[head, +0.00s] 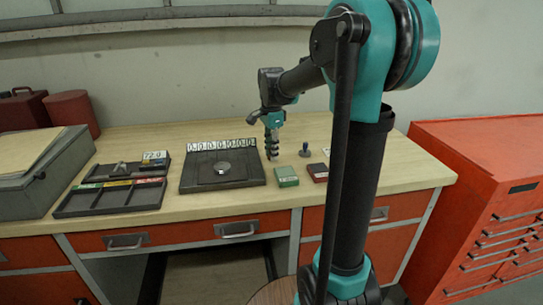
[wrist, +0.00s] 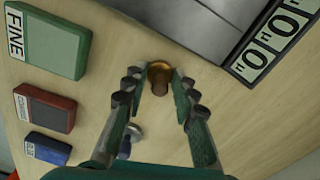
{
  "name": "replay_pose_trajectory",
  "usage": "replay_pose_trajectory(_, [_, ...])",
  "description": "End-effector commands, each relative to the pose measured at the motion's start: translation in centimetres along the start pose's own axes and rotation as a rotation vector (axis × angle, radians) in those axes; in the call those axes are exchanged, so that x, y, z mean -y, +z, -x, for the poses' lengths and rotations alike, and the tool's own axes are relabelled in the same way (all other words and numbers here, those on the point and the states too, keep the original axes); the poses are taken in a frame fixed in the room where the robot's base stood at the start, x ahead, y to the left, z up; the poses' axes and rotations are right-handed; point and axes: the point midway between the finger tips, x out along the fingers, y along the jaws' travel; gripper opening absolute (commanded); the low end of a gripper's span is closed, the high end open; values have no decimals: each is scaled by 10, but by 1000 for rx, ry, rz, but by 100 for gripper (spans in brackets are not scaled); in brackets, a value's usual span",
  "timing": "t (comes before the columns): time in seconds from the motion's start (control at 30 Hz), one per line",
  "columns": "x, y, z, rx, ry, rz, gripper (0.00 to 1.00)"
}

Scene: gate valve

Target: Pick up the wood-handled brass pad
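The brass pad with a brown wooden handle (wrist: 158,74) stands on the wooden bench top in the wrist view. It lies between the two fingertips of my gripper (wrist: 159,86), with a visible gap on each side. My gripper is open and points down at the pad. In the head view my gripper (head: 272,150) is low over the bench, just right of the dark flat plate, and the pad cannot be made out behind the fingers.
A dark plate (head: 222,168) with number tiles is left of my gripper. A green box (head: 287,176), a red box (head: 318,172) and a blue-handled pad (head: 305,150) stand to the right. The wrist view also shows a blue box (wrist: 48,149). Black trays (head: 110,198) lie far left.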

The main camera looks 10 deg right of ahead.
Motion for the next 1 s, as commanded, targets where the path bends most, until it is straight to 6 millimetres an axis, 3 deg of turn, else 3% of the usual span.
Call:
replay_pose_trajectory(0.03, [0,0,0,0,0,0,13])
replay_pose_trajectory(0.13, [0,0,0,0,0,0,0])
replay_pose_trajectory(0.47, [0,0,2,0,0,0,0])
replay_pose_trajectory(0.63, [0,0,13,0,0,0,0])
replay_pose_trajectory(0.77, [0,0,34,0,0,0,0])
replay_pose_trajectory(1.0, [0,0,101,0,0,0,0])
